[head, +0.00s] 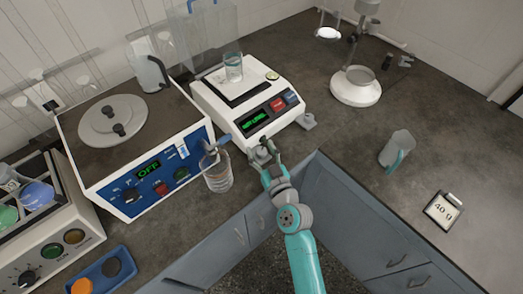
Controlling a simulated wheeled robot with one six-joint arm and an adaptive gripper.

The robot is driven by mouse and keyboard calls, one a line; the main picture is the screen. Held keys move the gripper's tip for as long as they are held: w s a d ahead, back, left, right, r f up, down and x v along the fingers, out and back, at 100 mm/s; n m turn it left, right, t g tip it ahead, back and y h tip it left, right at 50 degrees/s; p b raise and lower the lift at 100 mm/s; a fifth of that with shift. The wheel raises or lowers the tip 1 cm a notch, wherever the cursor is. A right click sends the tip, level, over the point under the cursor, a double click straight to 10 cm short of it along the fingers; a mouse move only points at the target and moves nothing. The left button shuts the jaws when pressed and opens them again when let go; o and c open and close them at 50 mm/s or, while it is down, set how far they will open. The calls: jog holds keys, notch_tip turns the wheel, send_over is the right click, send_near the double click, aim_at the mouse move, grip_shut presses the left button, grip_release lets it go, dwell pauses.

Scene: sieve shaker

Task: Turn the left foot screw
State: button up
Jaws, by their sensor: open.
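The white balance (222,108) stands on the dark worktop at the middle, with a lit green display (254,122) and red and blue buttons on its front. A grey foot screw (307,121) sticks out at its right front corner. The left foot screw, at the left front corner, is largely hidden behind my gripper, and I cannot tell it clearly from the fingers. My gripper (263,156) is open, close in front of that corner. Whether the fingers touch the screw I cannot tell. A glass beaker (233,67) stands on the balance pan.
A clear bottle (217,172) stands close left of my gripper, in front of the blue-fronted device (150,177). The worktop's inner corner edge is just below my gripper.

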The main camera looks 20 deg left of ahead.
grip_shut()
jog(key=shift+n+g+y, duration=0.5)
jog(key=shift+g+y, duration=0.1)
jog(key=shift+y, duration=0.1)
jog(key=shift+w+d+n+g+y, duration=0.1)
jog(key=shift+n+g+y, duration=1.45)
jog(key=shift+g, duration=0.25)
jog(key=shift+n+g+y, duration=1.05)
jog(key=shift+n+g, duration=0.6)
jog(key=shift+g, duration=0.65)
jog(key=shift+n+g, duration=0.3)
jog(key=shift+g, duration=0.2)
grip_release()
